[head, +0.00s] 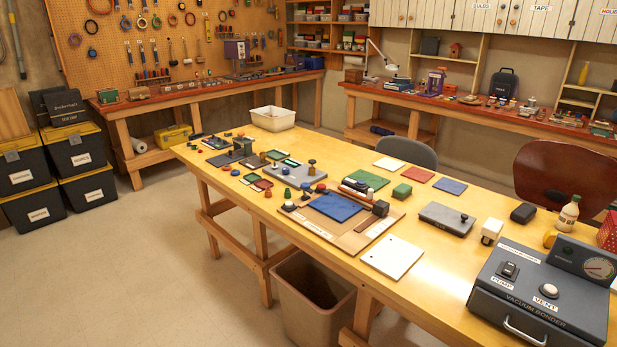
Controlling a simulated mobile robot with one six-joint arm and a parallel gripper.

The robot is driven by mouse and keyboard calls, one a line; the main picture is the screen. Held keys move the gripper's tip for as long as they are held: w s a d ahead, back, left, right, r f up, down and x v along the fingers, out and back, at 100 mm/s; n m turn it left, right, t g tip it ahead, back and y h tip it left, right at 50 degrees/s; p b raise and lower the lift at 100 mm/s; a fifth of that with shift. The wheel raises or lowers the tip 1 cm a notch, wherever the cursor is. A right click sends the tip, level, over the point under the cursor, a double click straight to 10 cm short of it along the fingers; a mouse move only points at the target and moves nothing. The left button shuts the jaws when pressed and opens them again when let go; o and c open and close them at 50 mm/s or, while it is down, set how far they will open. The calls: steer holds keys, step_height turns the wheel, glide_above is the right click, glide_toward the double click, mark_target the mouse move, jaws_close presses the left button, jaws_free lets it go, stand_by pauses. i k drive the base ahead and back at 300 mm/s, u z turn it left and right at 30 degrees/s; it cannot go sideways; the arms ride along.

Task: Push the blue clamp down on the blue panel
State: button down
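A blue panel (335,207) lies flat on a tan wooden board (297,222) near the middle of the long yellow table. My gripper is not in view.
A green panel (366,179) and a blue square (450,186) lie behind the board. A white sheet (392,256) lies to its front right. A grey vacuum bonder (540,295) fills the table's right end. A bin (283,300) stands below the front edge.

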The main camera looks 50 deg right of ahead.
mark_target(306, 186)
steer(key=u, duration=0.05)
steer(key=i, duration=1)
steer(key=z, duration=0.05)
